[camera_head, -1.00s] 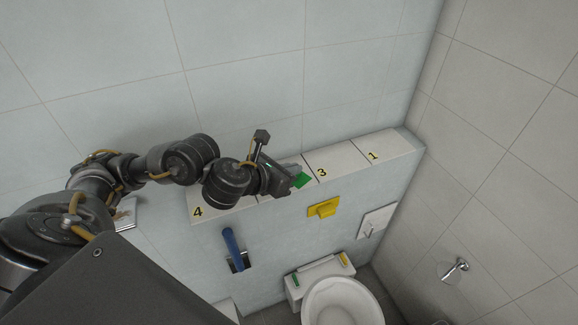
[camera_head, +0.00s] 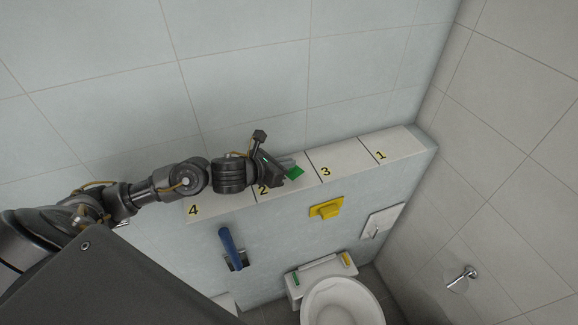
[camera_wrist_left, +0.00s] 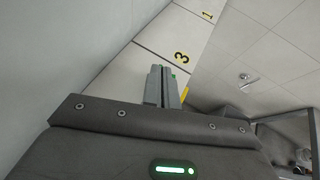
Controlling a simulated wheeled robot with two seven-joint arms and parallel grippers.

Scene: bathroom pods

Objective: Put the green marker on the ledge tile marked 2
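The green marker (camera_head: 295,173) is at the tips of my left gripper (camera_head: 287,169), which looks shut on it. In the left wrist view the fingers (camera_wrist_left: 162,86) are close together, with a small bit of green beside the right finger; the rest of the marker is hidden. The gripper is over the ledge tile marked 2 (camera_head: 283,191), and the marker is over its right part, near the seam with tile 3 (camera_head: 345,165). I cannot tell whether the marker touches the tile. My right gripper is not in view.
Tile 4 (camera_head: 215,210) is at the left of the ledge and tile 1 (camera_head: 400,146) at the right. The wall rises behind. Below the ledge are a blue handle (camera_head: 230,246), a yellow holder (camera_head: 326,209) and a toilet (camera_head: 342,302). Tiles 3 and 1 look clear.

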